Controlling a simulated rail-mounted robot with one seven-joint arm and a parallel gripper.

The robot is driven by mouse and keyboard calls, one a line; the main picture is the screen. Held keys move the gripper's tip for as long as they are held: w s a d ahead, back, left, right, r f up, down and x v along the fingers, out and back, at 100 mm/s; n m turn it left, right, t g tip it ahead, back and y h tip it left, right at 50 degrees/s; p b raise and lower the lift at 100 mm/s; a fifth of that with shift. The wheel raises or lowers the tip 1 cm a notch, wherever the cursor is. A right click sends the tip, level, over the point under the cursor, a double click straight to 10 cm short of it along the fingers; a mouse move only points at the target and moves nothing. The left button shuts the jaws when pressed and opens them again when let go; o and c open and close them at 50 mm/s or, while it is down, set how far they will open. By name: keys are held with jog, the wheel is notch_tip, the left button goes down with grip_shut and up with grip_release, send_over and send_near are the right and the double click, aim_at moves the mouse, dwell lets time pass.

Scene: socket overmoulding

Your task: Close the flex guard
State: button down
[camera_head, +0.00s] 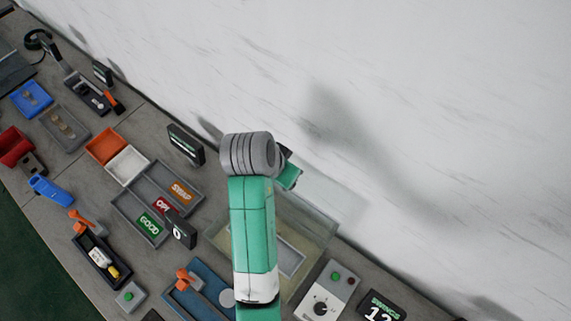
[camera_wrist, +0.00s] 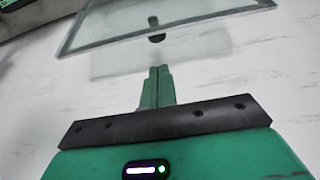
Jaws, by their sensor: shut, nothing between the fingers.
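The guard is a clear panelled cover (camera_head: 325,226), partly hidden behind my arm in the head view. A pale translucent panel shows above it, towards the wall; I cannot tell exactly how the two join. In the wrist view a clear panel (camera_wrist: 185,18) with a thin greenish edge and a small dark knob (camera_wrist: 157,37) lies beyond my fingertips. My gripper (camera_wrist: 157,72) is shut and empty, its green fingers together and pointing towards the knob, seemingly apart from it.
A control box (camera_head: 327,291) with a dial and a counter display (camera_head: 382,308) stand at the lower right. A blue tray (camera_head: 205,299) with an orange clamp is left of my arm. The white wall (camera_head: 420,120) is close behind.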

aim_at(288, 196)
jog(key=x, duration=0.9)
jog(key=shift+w, duration=0.1)
